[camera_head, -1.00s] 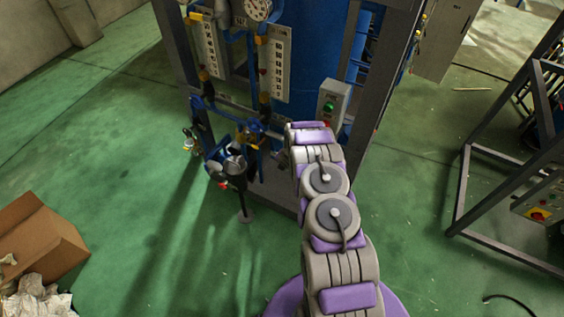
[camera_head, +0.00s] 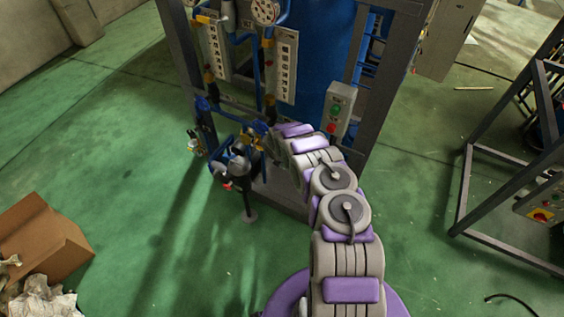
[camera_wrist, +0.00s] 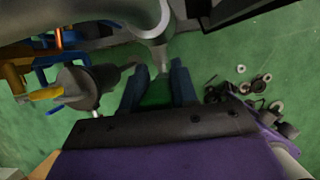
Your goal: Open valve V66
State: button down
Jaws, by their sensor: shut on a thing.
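My gripper (camera_wrist: 159,78) shows in the wrist view as two dark blue fingers, one either side of the lower end of a grey pipe-like part (camera_wrist: 156,52). It is shut on this part near the tips; green floor shows in the gap behind. In the head view my gripper (camera_head: 270,145) is at the pipework low on the blue rig, mostly hidden by my arm. I cannot read a V66 label. A yellow lever (camera_wrist: 45,93) on a dark round body (camera_wrist: 82,86) sits left of the fingers in the wrist view, apart from them.
The rig's dark frame (camera_head: 384,95) and a grey button box (camera_head: 338,108) stand close to my arm. Another dark frame (camera_head: 466,175) is at the right. A cardboard box (camera_head: 45,240) lies at the lower left. Green floor is clear between.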

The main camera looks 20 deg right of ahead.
jog(key=shift+w+d+r, duration=0.5)
jog(key=shift+w+r, duration=0.2)
jog(key=shift+r, duration=0.1)
jog(key=c, duration=1.2)
grip_release()
jog(key=shift+o, duration=1.2)
jog(key=shift+s+d+f, duration=0.2)
jog(key=shift+f, duration=0.2)
jog(key=shift+s+a+f, duration=0.1)
jog(key=shift+f, duration=0.1)
jog(key=shift+a+r, duration=0.2)
jog(key=shift+a, duration=0.3)
jog(key=shift+s+a+r, duration=0.25)
jog(key=shift+a+r, duration=0.2)
jog(key=shift+r, duration=0.2)
jog(key=d+p+v, duration=0.1)
jog(key=v, duration=1.4)
jog(key=shift+r, duration=0.2)
jog(key=shift+w, duration=0.1)
